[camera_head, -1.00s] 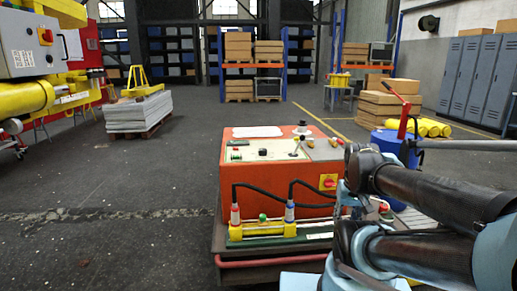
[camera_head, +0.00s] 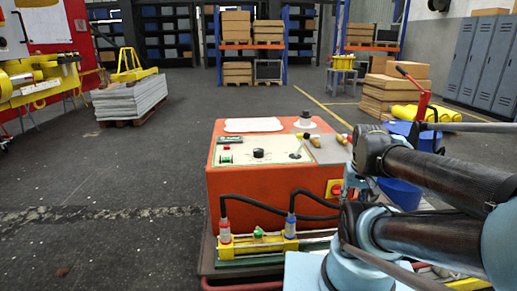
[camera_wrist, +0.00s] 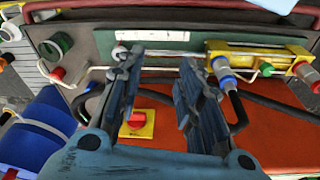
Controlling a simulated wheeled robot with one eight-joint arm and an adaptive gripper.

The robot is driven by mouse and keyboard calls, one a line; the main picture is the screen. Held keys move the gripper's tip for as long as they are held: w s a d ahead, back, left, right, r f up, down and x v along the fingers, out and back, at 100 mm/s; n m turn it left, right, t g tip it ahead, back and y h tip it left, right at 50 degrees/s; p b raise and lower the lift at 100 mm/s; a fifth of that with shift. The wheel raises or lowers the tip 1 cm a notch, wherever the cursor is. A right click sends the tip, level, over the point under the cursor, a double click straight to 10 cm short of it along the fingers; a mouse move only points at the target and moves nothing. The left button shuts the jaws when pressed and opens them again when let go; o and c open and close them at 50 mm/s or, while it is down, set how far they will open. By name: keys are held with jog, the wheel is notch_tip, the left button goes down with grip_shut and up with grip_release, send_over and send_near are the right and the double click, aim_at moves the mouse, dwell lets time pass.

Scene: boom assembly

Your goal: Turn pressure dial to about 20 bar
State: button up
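The orange control box (camera_head: 275,190) stands in front of me with a pale panel (camera_head: 240,165) on top. A black knob (camera_head: 258,153) sits mid-panel, and a second black knob (camera_head: 304,119) stands at the back right. I cannot tell surely which is the pressure dial, nor read any setting. In the wrist view my gripper (camera_wrist: 160,62) is open, its two dark fingers apart with nothing between them. It is near the box's front side, by the red switch on a yellow plate (camera_wrist: 136,122). Neither top knob can be made out in the wrist view.
A yellow cylinder with hoses (camera_head: 262,243) lies along the box's front; it also shows in the wrist view (camera_wrist: 255,55). Floor is clear at left.

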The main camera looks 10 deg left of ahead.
jog(key=o, duration=0.4)
jog(key=shift+s+d+r, duration=0.1)
jog(key=shift+s+r, duration=0.05)
jog(key=shift+o, duration=1.1)
jog(key=w+a+r+n, duration=0.2)
jog(key=w+a+r, duration=0.2)
jog(key=w+r, duration=0.3)
notch_tip(320, 180, up, 3)
jog(key=shift+w+f+n, duration=0.2)
jog(key=shift+w+n, duration=0.05)
jog(key=shift+n, duration=0.05)
notch_tip(320, 180, up, 11)
jog(key=n+g, duration=0.2)
jog(key=n, duration=0.6)
send_over(258, 150)
jog(key=f, duration=1.6)
jog(key=shift+w+f, duration=0.25)
jog(key=shift+f, duration=0.15)
jog(key=c, duration=1.1)
